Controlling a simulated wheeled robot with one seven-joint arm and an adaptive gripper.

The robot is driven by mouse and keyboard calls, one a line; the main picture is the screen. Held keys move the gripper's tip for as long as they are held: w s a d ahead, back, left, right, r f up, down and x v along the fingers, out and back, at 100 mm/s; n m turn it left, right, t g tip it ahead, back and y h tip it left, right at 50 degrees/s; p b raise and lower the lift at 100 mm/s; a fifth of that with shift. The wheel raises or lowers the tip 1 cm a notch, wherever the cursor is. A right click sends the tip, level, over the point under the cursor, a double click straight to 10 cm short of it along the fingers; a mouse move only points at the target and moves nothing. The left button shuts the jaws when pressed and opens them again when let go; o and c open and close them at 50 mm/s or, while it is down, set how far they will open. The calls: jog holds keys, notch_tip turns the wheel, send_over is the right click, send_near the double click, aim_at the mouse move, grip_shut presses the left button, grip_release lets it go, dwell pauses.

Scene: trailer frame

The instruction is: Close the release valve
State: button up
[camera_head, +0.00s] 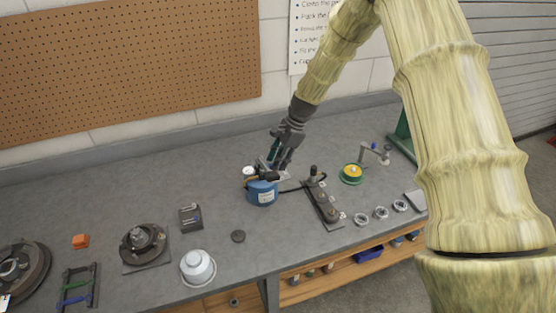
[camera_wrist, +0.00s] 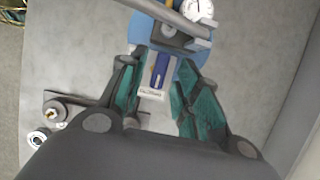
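A blue cylindrical unit (camera_head: 262,196) with a pale label stands on the grey workbench. A round white gauge (camera_head: 249,171) sits on its top left. My gripper (camera_head: 273,165) reaches down over the top of this unit from behind. In the wrist view, the blue body (camera_wrist: 140,32) and the gauge (camera_wrist: 200,11) show at the top. A small white block with a blue strip (camera_wrist: 158,72) lies between the green-padded fingers of my gripper (camera_wrist: 157,82). The fingers stand apart, with gaps visible beside the block. I cannot tell which part is the release valve.
A dark block with several round fittings (camera_head: 327,207) stands right of the unit, joined by a black hose. A green and yellow spool (camera_head: 351,174) and metal rings (camera_head: 381,212) lie further right.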

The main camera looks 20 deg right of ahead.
jog(key=v, duration=1.2)
dwell(0.6)
